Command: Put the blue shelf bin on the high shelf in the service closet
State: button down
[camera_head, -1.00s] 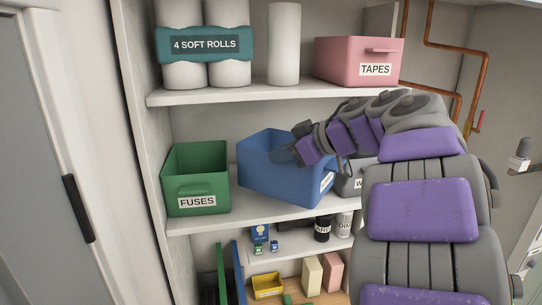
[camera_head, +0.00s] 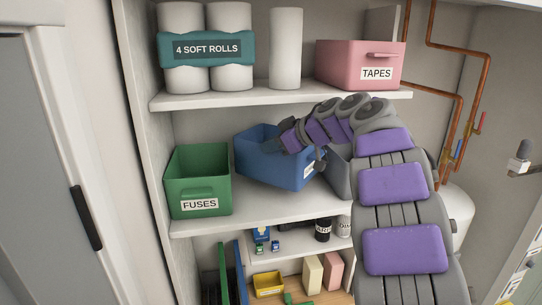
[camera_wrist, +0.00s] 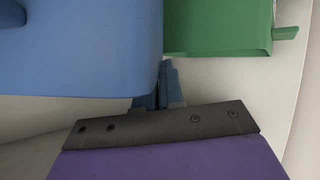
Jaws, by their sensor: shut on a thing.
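My gripper (camera_head: 270,146) is shut on the bin's rim, reaching in from the right; my arm hides part of the bin. In the wrist view the blue bin (camera_wrist: 85,45) fills the upper left and my gripper (camera_wrist: 160,92) is at its edge. Whether the bin's base touches the shelf is hard to tell.
The green FUSES bin (camera_head: 197,180) stands close on the left. A grey bin (camera_head: 340,172) stands on the right, partly hidden by my arm. The upper shelf (camera_head: 240,96) holds soft rolls (camera_head: 205,48), a white roll (camera_head: 286,48) and the pink TAPES bin (camera_head: 358,66). Pipes run at right.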

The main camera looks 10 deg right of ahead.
aim_at(272, 156)
jog(key=shift+f, duration=1.65)
jog(key=c, duration=1.3)
grip_release()
jog(key=shift+f, duration=0.15)
jog(key=shift+o, duration=0.2)
jog(key=v, duration=1.2)
jog(key=shift+b, duration=0.45)
